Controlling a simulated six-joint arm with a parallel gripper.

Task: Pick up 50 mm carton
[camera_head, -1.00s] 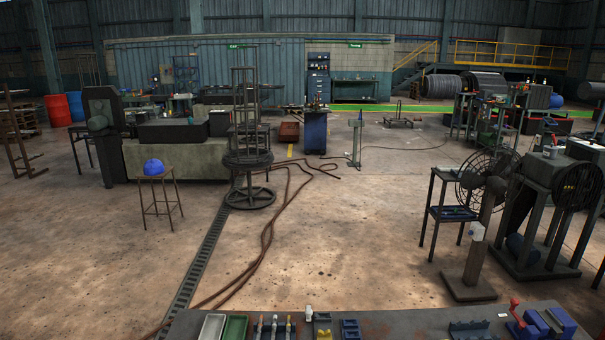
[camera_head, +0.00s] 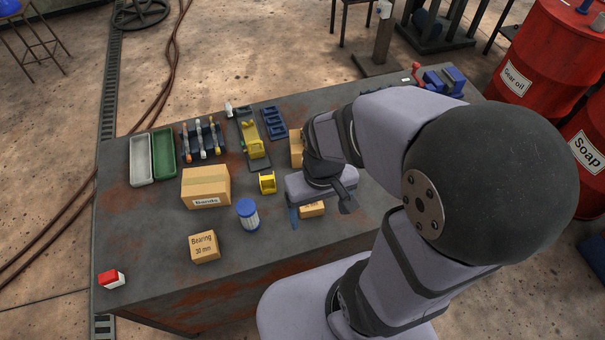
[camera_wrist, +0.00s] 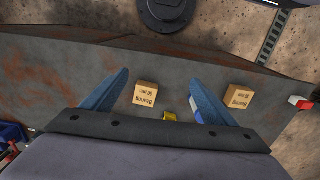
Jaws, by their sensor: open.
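A small tan carton (camera_head: 312,209) sits on the workbench, partly hidden by my gripper (camera_head: 320,207) in the head view. In the wrist view this carton (camera_wrist: 145,93) shows a "Bearing" label, its size too small to read surely. It lies between the lines of my two blue fingers, nearer the left one. My gripper (camera_wrist: 160,78) is open and empty. I cannot tell how far above the carton it is. A similar carton (camera_head: 204,247), marked "Bearing 30 mm", stands to the left; it also shows in the wrist view (camera_wrist: 238,97).
A blue-capped jar (camera_head: 248,214), a yellow block (camera_head: 267,183) and a "Bands" box (camera_head: 206,188) stand left of my gripper. Another carton (camera_head: 296,150) is partly hidden behind my arm. Grey and green trays (camera_head: 163,153) lie at the back left. The bench's front left is mostly clear.

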